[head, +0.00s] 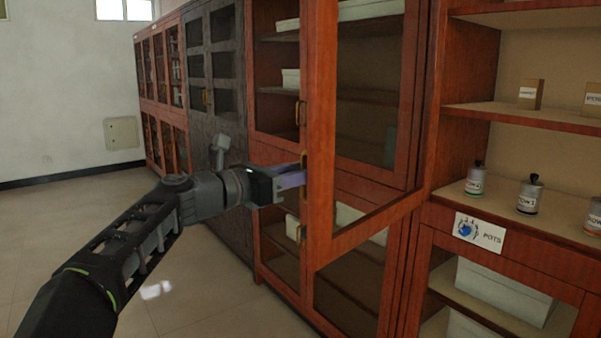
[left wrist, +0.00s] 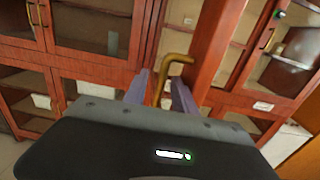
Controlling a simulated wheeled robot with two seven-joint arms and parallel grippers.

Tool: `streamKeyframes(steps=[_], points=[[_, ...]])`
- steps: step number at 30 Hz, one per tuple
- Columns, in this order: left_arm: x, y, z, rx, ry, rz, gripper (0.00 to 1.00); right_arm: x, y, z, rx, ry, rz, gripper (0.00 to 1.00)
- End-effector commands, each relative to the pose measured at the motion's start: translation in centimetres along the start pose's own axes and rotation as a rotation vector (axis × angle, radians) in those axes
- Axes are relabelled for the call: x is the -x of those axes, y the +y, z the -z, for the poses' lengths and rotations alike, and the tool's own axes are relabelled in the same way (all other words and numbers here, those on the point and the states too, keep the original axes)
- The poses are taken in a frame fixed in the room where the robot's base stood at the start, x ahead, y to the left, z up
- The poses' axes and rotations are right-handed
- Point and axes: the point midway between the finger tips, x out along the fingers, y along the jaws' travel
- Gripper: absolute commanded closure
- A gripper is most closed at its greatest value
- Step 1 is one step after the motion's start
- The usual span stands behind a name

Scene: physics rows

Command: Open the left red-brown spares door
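The red-brown glazed spares door (head: 318,120) stands swung outward in the head view, its free edge toward me and its hinge side at the right. Its brass handle (head: 304,168) is on the free edge. My left gripper (head: 292,180) is at that handle, with its pale purple fingers on either side of the bar. In the left wrist view, the handle (left wrist: 178,60) rises between the two fingers (left wrist: 160,92), which look shut on it. The exact contact is hard to see. My right gripper is not in view.
Another glazed door with a handle (head: 300,115) is at the left of the open one. A dark grey cabinet (head: 215,65) stands farther left. The floor (head: 60,235) at left is clear.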

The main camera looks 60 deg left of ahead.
Motion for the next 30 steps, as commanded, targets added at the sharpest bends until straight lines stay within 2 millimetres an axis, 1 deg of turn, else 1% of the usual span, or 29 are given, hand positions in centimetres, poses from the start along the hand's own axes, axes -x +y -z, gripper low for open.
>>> streamKeyframes(steps=[4,7,15,18,22,30], points=[[0.6,0.1,0.0,0.000,-0.001,-0.002,0.68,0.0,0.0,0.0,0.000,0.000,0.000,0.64],[1.6,0.1,0.0,0.000,-0.001,-0.002,0.68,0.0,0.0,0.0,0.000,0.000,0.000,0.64],[6.0,0.1,0.0,0.000,-0.002,-0.002,0.68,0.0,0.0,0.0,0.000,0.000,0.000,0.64],[7.1,0.0,0.0,0.000,-0.001,0.000,0.68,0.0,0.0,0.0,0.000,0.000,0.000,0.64],[7.7,0.0,0.0,0.000,0.000,0.001,0.68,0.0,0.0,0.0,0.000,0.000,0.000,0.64],[7.7,0.0,0.0,0.000,0.000,0.001,0.68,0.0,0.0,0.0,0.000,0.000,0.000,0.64]])
